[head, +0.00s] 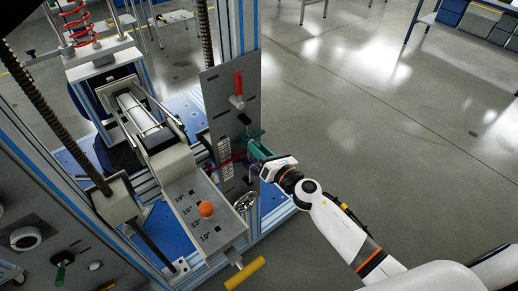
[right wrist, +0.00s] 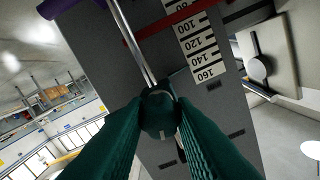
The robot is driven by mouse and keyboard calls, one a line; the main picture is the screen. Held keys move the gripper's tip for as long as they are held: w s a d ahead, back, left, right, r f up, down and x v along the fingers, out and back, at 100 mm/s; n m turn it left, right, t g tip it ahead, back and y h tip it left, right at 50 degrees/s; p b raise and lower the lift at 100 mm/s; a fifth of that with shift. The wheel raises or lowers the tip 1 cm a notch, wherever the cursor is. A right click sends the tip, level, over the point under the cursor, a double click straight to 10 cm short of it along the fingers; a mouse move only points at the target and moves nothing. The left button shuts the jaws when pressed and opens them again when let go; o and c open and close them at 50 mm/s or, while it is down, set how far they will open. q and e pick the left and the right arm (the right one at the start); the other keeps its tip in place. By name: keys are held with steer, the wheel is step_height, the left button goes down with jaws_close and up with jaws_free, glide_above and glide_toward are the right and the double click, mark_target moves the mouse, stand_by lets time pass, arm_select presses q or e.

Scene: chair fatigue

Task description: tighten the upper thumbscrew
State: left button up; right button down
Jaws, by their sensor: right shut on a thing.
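My right gripper (head: 255,145) reaches in from the right to the grey upright plate (head: 222,95) of the test machine. In the right wrist view its dark green fingers (right wrist: 160,125) are shut on a dark green knob (right wrist: 158,112), apparently a thumbscrew. Shiny metal rods (right wrist: 134,45) run from behind the knob across the plate. In the head view the fingers mostly hide the knob, and I cannot tell whether it is the upper one. My left gripper is not in view.
A number scale (right wrist: 200,45) and a red bar (right wrist: 160,28) are beside the held knob. A red handle (head: 239,84) is higher on the plate. Open floor (head: 370,110) lies right.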

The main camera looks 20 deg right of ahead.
steer(key=shift+f+m+p, duration=0.1)
steer(key=shift+m+p, duration=1.55)
steer(key=shift+m, duration=8.85)
steer(key=c, duration=1.2)
jaws_free()
steer(key=b+v, duration=0.3)
steer(key=v, duration=0.9)
